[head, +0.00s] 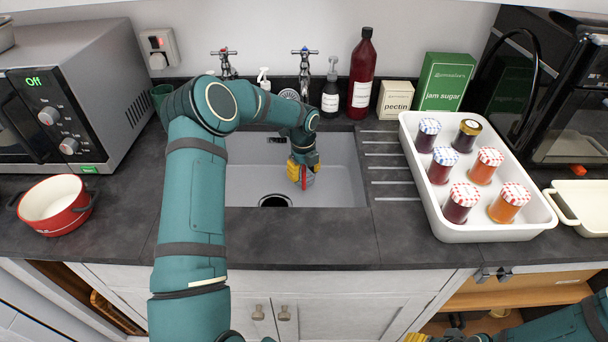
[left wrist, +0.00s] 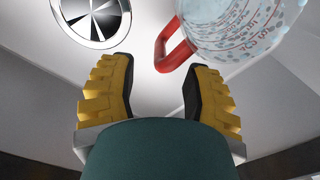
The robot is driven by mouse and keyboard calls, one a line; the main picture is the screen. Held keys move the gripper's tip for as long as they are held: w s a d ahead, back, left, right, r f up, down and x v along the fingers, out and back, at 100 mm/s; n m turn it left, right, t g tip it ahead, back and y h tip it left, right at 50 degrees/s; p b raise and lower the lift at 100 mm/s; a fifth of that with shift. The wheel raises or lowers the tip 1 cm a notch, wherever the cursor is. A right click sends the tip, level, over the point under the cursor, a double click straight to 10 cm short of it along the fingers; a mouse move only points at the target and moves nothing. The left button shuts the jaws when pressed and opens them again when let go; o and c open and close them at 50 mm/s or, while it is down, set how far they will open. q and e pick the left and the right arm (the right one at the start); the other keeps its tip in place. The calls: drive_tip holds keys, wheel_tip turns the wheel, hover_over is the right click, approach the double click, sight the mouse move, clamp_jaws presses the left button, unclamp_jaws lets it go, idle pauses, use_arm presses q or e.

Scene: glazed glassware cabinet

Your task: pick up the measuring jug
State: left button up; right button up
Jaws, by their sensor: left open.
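The measuring jug (left wrist: 240,28) is clear with red markings and a red handle (left wrist: 176,52). In the left wrist view it is at the top right, cut off by the frame edge. My left gripper (left wrist: 158,85) is open, its yellow fingers apart. The handle shows beyond the fingertips, nearer the right finger; I cannot tell whether they touch. In the head view my left gripper (head: 302,172) reaches down into the sink, with a bit of red at its fingers; the jug's body is not clear there. My right gripper (head: 450,337) is partly visible at the bottom edge.
The sink (head: 340,180) has a drain (head: 274,201) and taps (head: 305,65) behind. A white tray (head: 428,205) with several jam jars stands right. A red pot (head: 57,204) and microwave (head: 75,90) stand left. Bottles (head: 362,75) and boxes (head: 444,82) line the back.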

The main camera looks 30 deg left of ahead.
use_arm(q)
drive_tip(key=shift+w+f+b, duration=0.1)
drive_tip(key=shift+f+b, duration=0.6)
drive_tip(key=shift+f, duration=2.1)
clamp_jaws()
